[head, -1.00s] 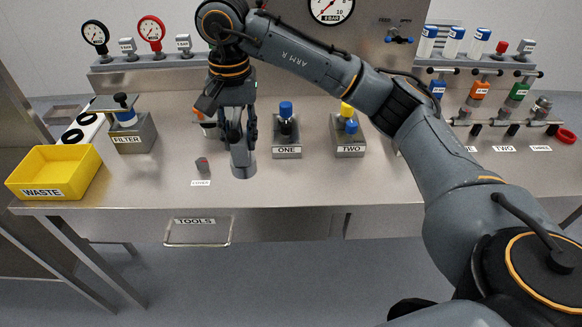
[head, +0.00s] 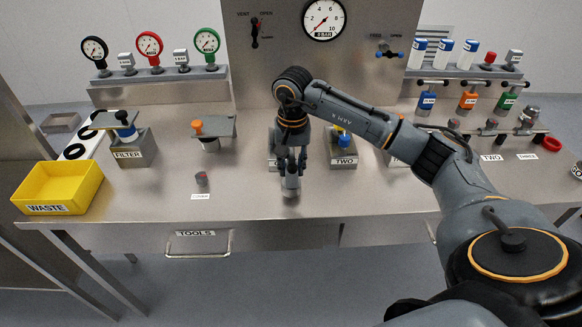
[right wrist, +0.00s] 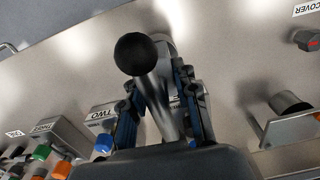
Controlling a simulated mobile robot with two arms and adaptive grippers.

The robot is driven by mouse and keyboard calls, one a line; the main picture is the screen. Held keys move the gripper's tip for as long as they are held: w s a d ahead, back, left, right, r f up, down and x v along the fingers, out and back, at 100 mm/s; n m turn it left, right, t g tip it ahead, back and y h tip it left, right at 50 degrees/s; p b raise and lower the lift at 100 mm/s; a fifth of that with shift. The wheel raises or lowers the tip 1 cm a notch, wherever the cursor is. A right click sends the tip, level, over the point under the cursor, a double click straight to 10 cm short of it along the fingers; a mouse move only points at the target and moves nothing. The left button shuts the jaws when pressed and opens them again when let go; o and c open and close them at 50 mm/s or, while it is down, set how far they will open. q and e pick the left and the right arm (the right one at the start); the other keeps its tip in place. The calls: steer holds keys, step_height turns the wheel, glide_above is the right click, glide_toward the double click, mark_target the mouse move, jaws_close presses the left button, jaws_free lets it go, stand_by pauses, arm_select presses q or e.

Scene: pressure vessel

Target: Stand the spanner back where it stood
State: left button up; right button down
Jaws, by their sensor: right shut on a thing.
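My right gripper (head: 291,163) is in front of the block labelled ONE (head: 272,163), over the front half of the steel bench. It is shut on the spanner (head: 291,184), whose grey round lower end points down at the bench. I cannot tell whether that end touches the bench top. In the right wrist view the spanner (right wrist: 165,105) is a steel shaft with a black ball on its end, between the two fingers (right wrist: 158,88). My left gripper is not in view.
The block labelled TWO (head: 343,150) stands behind and right of the gripper. A small grey-red piece (head: 202,179) sits by a label to the left. The yellow WASTE bin (head: 58,187) and FILTER block (head: 135,148) are further left.

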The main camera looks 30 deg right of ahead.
mark_target(291, 152)
steer(key=shift+f+p, duration=0.4)
steer(key=shift+f, duration=0.35)
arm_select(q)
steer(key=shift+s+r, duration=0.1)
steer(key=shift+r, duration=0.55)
arm_select(e)
steer(key=shift+a+f, duration=0.1)
steer(key=shift+f, duration=0.1)
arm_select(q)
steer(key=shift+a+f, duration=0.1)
arm_select(e)
steer(key=c, duration=1)
jaws_free()
steer(key=shift+f, duration=0.1)
steer(key=shift+s, duration=0.1)
steer(key=shift+r, duration=0.35)
step_height(291, 152, up, 10)
steer(key=b, duration=0.3)
steer(key=shift+r+b, duration=0.25)
steer(key=shift+b, duration=0.15)
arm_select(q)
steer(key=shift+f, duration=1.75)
arm_select(e)
steer(key=shift+r, duration=0.5)
